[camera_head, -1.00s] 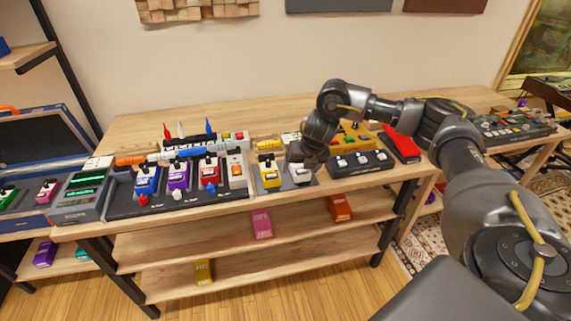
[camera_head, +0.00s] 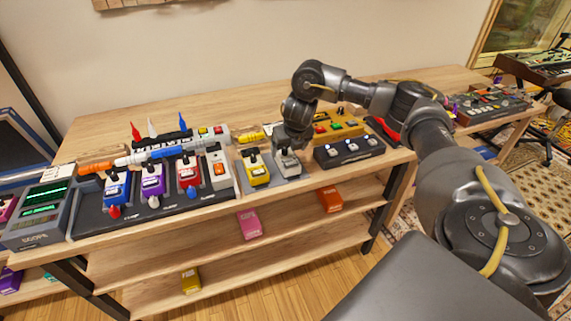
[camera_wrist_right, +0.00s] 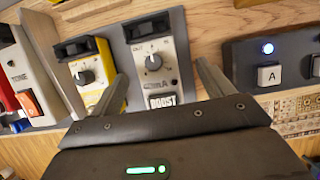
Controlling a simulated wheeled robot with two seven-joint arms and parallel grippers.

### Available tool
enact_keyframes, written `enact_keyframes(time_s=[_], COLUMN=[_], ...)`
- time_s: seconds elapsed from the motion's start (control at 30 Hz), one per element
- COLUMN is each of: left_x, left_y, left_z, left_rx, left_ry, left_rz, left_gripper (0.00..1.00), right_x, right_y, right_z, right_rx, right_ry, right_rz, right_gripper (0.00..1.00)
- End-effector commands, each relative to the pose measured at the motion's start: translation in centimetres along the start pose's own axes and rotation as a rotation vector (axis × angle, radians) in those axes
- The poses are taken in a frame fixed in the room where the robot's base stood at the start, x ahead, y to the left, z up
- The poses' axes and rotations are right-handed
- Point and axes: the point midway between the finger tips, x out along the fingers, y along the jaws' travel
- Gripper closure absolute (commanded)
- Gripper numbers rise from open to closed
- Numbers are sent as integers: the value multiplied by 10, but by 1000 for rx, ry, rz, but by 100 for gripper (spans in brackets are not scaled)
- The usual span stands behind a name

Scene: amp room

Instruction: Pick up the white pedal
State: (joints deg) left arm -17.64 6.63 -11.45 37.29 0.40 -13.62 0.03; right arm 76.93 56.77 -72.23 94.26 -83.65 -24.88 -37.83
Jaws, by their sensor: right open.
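The white pedal (camera_head: 288,164) stands on the dark board on the table, just right of a yellow pedal (camera_head: 256,170). In the right wrist view the white pedal (camera_wrist_right: 153,65) has a black knob and a "BOOST" switch. My right gripper (camera_head: 291,140) points down right above it and hides its far part in the head view. In the wrist view the fingers of my right gripper (camera_wrist_right: 161,72) are open, one on each side of the white pedal; contact cannot be told. My left gripper is not in view.
The yellow pedal (camera_wrist_right: 92,75) is close on the left in the wrist view. A black switch unit (camera_head: 350,151) stands to the right. Another white pedal with an orange switch (camera_head: 217,168) is farther left. Bare tabletop lies behind.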

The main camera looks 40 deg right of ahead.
Motion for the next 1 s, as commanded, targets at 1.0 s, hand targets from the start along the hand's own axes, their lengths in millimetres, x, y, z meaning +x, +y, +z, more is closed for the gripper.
enact_keyframes(time_s=[1.0], left_x=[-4], left_y=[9], left_z=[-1], left_rx=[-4], left_ry=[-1], left_rz=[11], left_gripper=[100], right_x=[51], right_y=[5], right_z=[0], right_rx=[2], right_ry=[0], right_rz=[-1], right_gripper=[51])
